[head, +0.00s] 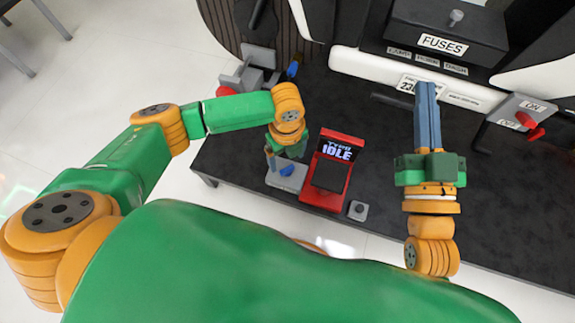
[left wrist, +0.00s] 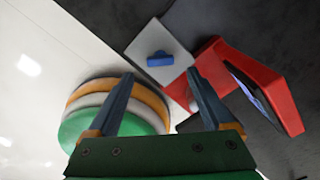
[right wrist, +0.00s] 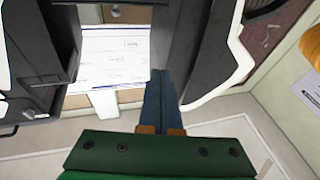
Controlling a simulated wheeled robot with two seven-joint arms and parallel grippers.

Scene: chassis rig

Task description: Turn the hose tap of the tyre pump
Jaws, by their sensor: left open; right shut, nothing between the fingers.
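The tyre pump (head: 312,193) is a red unit with a tilted dark screen reading "IDLE". It also shows in the left wrist view (left wrist: 287,108). The hose tap (head: 287,171) is a small blue handle on a light grey plate (head: 284,183) just left of the pump. In the left wrist view the tap (left wrist: 160,61) lies beyond my fingertips, with clear space around it. My left gripper (left wrist: 163,75) is open and empty above the plate, apart from the tap. My right gripper (head: 427,86) is shut and empty, away from the pump on the right.
A small grey box with a round knob (head: 358,210) sits right of the pump. A dark fuse box (head: 445,35) stands at the back. A red lever on a grey plate (head: 530,125) is at the far right. The dark bench top (head: 240,150) is mostly clear around the pump.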

